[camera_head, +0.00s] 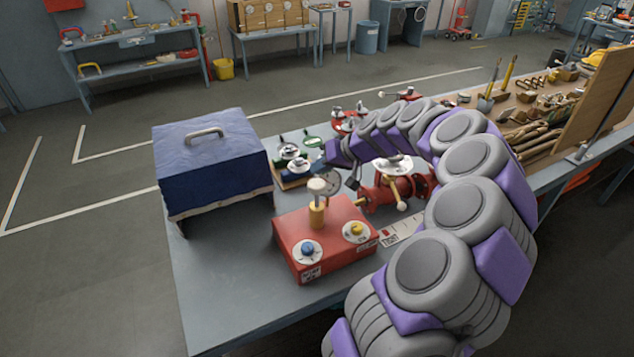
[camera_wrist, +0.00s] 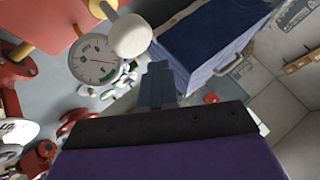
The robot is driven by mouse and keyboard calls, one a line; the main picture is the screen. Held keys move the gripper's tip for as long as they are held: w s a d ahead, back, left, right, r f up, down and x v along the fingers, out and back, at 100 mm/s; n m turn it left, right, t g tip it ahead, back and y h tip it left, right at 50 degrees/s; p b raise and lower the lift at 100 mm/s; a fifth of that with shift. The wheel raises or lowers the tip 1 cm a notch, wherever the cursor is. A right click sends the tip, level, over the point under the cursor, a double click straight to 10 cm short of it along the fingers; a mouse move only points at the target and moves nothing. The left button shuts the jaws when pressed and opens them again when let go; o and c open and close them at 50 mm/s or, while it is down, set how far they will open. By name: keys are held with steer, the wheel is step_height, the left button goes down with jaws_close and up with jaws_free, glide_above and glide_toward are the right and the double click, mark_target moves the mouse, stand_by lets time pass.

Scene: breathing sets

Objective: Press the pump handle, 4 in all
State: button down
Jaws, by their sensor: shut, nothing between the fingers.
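The pump is a red box (camera_head: 322,240) on the grey bench, with an upright yellow post (camera_head: 316,215) topped by a pale rounded handle knob (camera_head: 317,187). Two dials with a blue and a yellow knob sit on its top. In the wrist view the pale knob (camera_wrist: 130,36) is close, to the left of and beyond my gripper (camera_wrist: 158,72), with a gap between them in the picture. My gripper is shut and empty.
A blue covered case (camera_head: 210,165) stands left of the pump. A white-faced gauge (camera_wrist: 95,58) is beside the knob in the wrist view. Red valve fittings (camera_head: 385,195) lie right of the pump, and tools (camera_head: 535,130) fill the bench's far right.

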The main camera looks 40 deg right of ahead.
mark_target(320, 184)
steer(key=shift+r+p, duration=0.4)
steer(key=shift+r, duration=1.45)
stand_by(1.1)
steer(key=r+p, duration=0.2)
steer(key=p, duration=0.5)
steer(key=r+p, duration=0.1)
steer(key=p, duration=0.6)
steer(key=shift+w+r, duration=0.2)
steer(key=shift+r, duration=0.2)
steer(key=shift+s+p, duration=0.15)
steer(key=shift+p, duration=0.55)
steer(key=shift+f, duration=0.15)
